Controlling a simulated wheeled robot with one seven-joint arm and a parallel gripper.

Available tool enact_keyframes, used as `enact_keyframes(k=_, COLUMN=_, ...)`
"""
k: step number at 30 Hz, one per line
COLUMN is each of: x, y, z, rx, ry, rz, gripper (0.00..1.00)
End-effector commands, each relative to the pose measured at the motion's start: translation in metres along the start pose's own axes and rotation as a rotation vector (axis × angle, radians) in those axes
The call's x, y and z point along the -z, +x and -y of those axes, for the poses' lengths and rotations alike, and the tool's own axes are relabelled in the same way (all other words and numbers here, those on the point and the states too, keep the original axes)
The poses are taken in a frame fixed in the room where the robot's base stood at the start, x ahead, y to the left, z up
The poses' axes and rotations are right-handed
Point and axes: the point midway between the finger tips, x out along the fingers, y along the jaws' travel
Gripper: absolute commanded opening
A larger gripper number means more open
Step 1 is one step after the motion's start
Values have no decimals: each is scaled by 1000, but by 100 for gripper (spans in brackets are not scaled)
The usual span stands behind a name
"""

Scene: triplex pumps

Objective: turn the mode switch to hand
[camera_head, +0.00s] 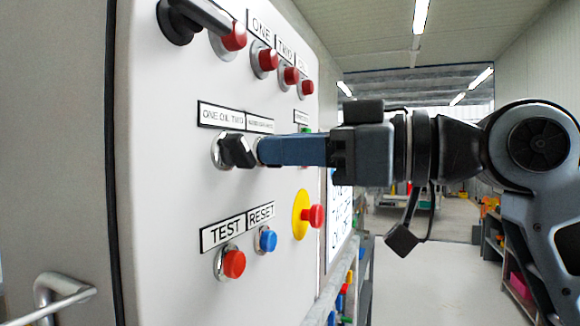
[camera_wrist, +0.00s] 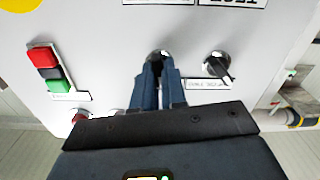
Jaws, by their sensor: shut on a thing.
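The mode switch appears to be the right-hand selector in the middle row of the white panel (camera_head: 170,200). Its label (camera_head: 260,125) is too small to read. My gripper (camera_head: 264,151) reaches in from the right, its blue fingers at this selector and hiding most of it. In the wrist view my gripper (camera_wrist: 158,72) has its two fingers on either side of the selector knob (camera_wrist: 158,56), shut on it. The knob's angle is mostly hidden. A black selector (camera_head: 238,150) labelled "ONE", "TWO" is close beside it; it also shows in the wrist view (camera_wrist: 218,66).
Red buttons (camera_head: 265,59) line the panel above. Below are a red test button (camera_head: 233,263), a blue reset button (camera_head: 267,240) and a red emergency stop (camera_head: 314,216) on yellow. A door handle (camera_head: 60,295) is at lower left. The aisle floor (camera_head: 440,285) at right is clear.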

Motion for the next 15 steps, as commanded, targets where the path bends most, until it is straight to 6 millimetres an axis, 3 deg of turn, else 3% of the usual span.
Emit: enact_keyframes(k=15, x=-4, y=0, z=3, rx=1, ry=-418, rz=0, gripper=0)
